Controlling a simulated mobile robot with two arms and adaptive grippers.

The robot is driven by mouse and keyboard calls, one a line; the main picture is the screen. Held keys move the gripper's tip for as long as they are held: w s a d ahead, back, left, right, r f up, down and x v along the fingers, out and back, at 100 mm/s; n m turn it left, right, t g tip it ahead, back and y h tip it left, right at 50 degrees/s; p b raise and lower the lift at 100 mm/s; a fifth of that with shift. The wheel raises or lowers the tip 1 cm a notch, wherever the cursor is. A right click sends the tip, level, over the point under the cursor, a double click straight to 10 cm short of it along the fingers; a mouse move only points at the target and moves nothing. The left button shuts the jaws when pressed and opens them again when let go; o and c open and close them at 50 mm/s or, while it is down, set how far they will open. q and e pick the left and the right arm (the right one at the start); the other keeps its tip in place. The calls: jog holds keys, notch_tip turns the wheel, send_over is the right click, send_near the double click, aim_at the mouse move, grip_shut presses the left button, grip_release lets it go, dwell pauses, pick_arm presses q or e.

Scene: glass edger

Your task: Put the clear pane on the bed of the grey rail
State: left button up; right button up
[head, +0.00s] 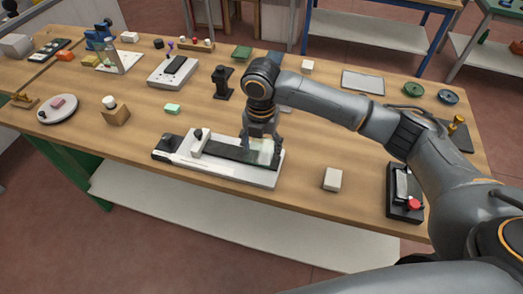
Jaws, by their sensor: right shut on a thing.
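The grey rail (190,161) lies on the wooden table in front of me, a long pale base with a dark bed strip (228,153) along its top and a small upright block near its left end. My right gripper (261,141) points down over the right end of the rail. It is shut on the clear pane (259,151), a pale, greenish see-through piece. The pane is at the right part of the bed; I cannot tell whether it touches the bed or hangs just above it. My left gripper is not in view.
A white block (333,179) and a dark box with a red button (405,193) stand to the right. A black stand (222,82) and a green block (172,108) are behind the rail. The table's front edge is close below the rail.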

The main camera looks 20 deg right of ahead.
aim_at(262, 150)
jog(key=shift+w+d+f, duration=0.15)
jog(key=shift+w+f, duration=0.05)
jog(key=shift+f, duration=0.1)
notch_tip(262, 150, down, 2)
jog(key=shift+f+p, duration=0.1)
jog(key=shift+p, duration=0.7)
jog(key=shift+f, duration=0.5)
jog(key=shift+f, duration=0.1)
jog(key=o, duration=1.2)
